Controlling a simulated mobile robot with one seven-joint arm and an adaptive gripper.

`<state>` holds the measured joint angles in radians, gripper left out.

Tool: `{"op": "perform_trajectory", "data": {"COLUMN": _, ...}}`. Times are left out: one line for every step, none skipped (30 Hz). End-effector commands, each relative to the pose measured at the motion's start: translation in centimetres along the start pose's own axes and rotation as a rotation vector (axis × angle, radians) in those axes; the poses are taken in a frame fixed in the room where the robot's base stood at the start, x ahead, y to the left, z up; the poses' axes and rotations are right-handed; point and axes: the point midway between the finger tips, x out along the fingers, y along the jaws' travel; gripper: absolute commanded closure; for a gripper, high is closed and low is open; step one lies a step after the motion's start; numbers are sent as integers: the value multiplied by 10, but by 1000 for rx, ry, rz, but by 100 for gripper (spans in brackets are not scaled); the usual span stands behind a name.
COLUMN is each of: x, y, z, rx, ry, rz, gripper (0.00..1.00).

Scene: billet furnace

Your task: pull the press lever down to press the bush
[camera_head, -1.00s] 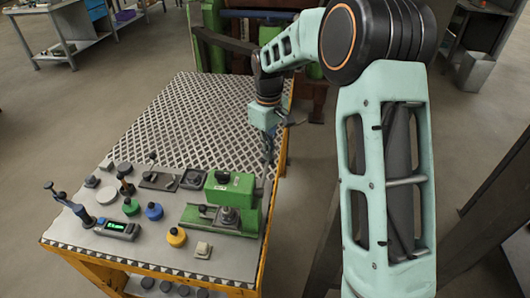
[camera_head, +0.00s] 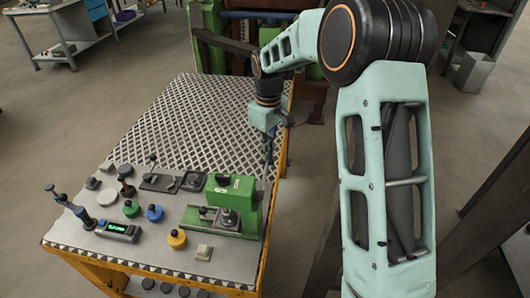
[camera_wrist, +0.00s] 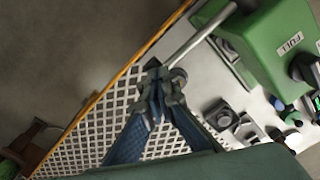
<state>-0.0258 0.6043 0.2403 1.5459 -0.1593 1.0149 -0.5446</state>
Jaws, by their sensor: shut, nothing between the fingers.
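The green press (camera_head: 234,203) stands at the front right of the bench and shows in the wrist view (camera_wrist: 280,35). A grey metal piece (camera_head: 229,216), which may be the bush, sits on its base; I cannot tell for sure. The press lever (camera_wrist: 205,33) is a grey rod running from the press toward my gripper in the wrist view. My gripper (camera_wrist: 160,75) is shut, with its fingertips at the lever's outer end; I cannot tell whether they touch it. In the head view my gripper (camera_head: 268,158) points down beside the press, behind it over the bench's right edge.
The bench's perforated plate (camera_head: 200,125) is clear behind the press. Yellow (camera_head: 176,239), blue (camera_head: 154,213) and green (camera_head: 131,209) knobbed pieces, a digital gauge (camera_head: 117,231) and a small pale block (camera_head: 203,252) lie left and in front of the press.

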Motion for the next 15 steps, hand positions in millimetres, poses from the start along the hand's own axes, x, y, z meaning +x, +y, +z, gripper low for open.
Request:
{"op": "perform_trajectory", "data": {"x": -10, "y": 0, "z": -1, "rx": -1, "ry": 2, "rz": 1, "gripper": 100}}
{"op": "perform_trajectory", "data": {"x": -13, "y": 0, "z": -1, "rx": -1, "ry": 2, "rz": 1, "gripper": 100}}
{"op": "perform_trajectory", "data": {"x": -16, "y": 0, "z": -1, "rx": -1, "ry": 2, "rz": 2, "gripper": 100}}
{"op": "perform_trajectory", "data": {"x": -19, "y": 0, "z": -1, "rx": 0, "ry": 3, "rz": 2, "gripper": 100}}
{"op": "perform_trajectory", "data": {"x": -22, "y": 0, "z": -1, "rx": 0, "ry": 3, "rz": 2, "gripper": 100}}
{"op": "perform_trajectory", "data": {"x": -26, "y": 0, "z": -1, "rx": 0, "ry": 3, "rz": 2, "gripper": 100}}
{"op": "perform_trajectory", "data": {"x": -29, "y": 0, "z": -1, "rx": 0, "ry": 3, "rz": 2, "gripper": 100}}
{"op": "perform_trajectory", "data": {"x": -31, "y": 0, "z": -1, "rx": 0, "ry": 3, "rz": 2, "gripper": 100}}
{"op": "perform_trajectory", "data": {"x": -35, "y": 0, "z": -1, "rx": 0, "ry": 3, "rz": 3, "gripper": 100}}
{"op": "perform_trajectory", "data": {"x": -38, "y": 0, "z": -1, "rx": 0, "ry": 3, "rz": 3, "gripper": 100}}
{"op": "perform_trajectory", "data": {"x": -41, "y": 0, "z": -1, "rx": 0, "ry": 3, "rz": 3, "gripper": 100}}
{"op": "perform_trajectory", "data": {"x": -44, "y": 0, "z": -1, "rx": 0, "ry": 3, "rz": 3, "gripper": 100}}
{"op": "perform_trajectory", "data": {"x": -47, "y": 0, "z": -1, "rx": 0, "ry": 3, "rz": 3, "gripper": 100}}
{"op": "perform_trajectory", "data": {"x": -50, "y": 0, "z": -1, "rx": 0, "ry": 3, "rz": 3, "gripper": 100}}
{"op": "perform_trajectory", "data": {"x": -54, "y": 0, "z": -1, "rx": 0, "ry": 3, "rz": 3, "gripper": 100}}
